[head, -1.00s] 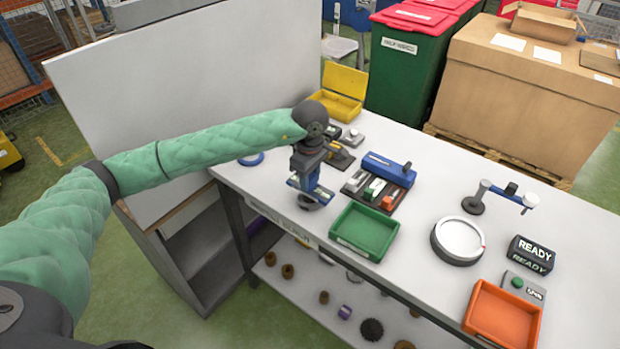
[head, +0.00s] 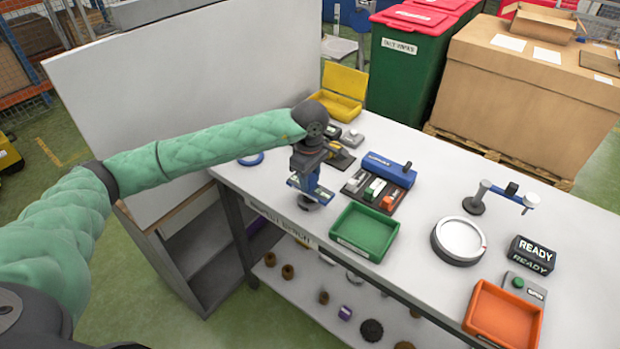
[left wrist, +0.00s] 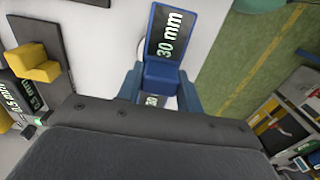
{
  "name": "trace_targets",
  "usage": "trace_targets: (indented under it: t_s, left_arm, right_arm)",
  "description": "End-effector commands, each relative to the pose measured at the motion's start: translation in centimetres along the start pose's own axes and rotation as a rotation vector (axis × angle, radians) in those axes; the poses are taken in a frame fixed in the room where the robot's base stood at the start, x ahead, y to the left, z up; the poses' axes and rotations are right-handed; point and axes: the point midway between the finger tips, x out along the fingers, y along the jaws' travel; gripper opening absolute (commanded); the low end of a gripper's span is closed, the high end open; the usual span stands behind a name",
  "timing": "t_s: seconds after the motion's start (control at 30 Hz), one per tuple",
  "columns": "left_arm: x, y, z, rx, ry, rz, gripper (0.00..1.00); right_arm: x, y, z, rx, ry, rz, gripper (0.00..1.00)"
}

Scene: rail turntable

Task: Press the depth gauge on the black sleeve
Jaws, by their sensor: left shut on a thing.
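My left gripper (head: 303,181) is shut on a blue gauge with a black display, held low over the near left part of the bench. In the left wrist view the gauge (left wrist: 161,72) sits between the two blue fingertips (left wrist: 160,92), and its display reads 30 mm. A small dark round piece (head: 311,205) shows just under the gripper in the head view. I cannot tell whether it is the black sleeve, or whether the gauge touches it. The gripper hides most of that spot. My right gripper is not in view.
A green tray (head: 343,246) stands to the right of the gripper, with a block rack (head: 361,198) behind it. Further right are a round turntable (head: 437,254), a blue-armed stand (head: 473,206), a READY sign (head: 544,243) and an orange tray (head: 480,331). A yellow bin (head: 366,73) stands behind.

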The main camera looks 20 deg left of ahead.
Motion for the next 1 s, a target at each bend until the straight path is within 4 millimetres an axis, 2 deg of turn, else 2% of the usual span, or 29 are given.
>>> trace_targets:
  t_s: [0.37, 1.0]
  left_arm:
    - [-0.1, -0.1, 0.1, 0.001, 0.000, -0.004, 0.18]
    - [-4.4, 0.0, 0.0, 0.000, 0.000, 0.001, 0.18]
  right_arm:
    - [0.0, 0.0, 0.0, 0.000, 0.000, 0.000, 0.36]
    - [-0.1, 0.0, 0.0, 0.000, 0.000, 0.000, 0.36]
